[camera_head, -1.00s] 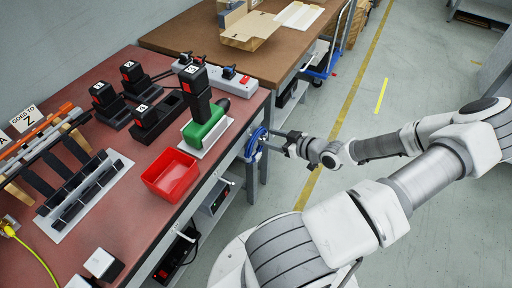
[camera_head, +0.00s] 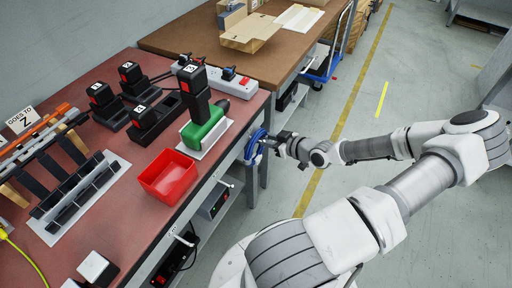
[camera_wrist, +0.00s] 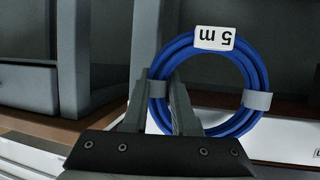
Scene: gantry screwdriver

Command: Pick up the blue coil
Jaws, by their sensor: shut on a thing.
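The blue coil (camera_wrist: 257,78) is a ring of blue cable with grey bands and a white label reading "5 m" in the wrist view. In the head view the blue coil (camera_head: 255,144) stands upright beside the right edge of the red-topped workbench (camera_head: 130,215). My gripper (camera_wrist: 172,88) is shut on the left side of the coil's ring, near a grey band. In the head view my gripper (camera_head: 274,140) reaches the coil from the right. The fingers hide part of the ring. I cannot tell whether the coil still touches a support.
Black tool batteries and chargers (camera_head: 145,120) stand farther back. A brown table (camera_head: 205,45) adjoins the bench. Open floor (camera_head: 400,110) lies to the right.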

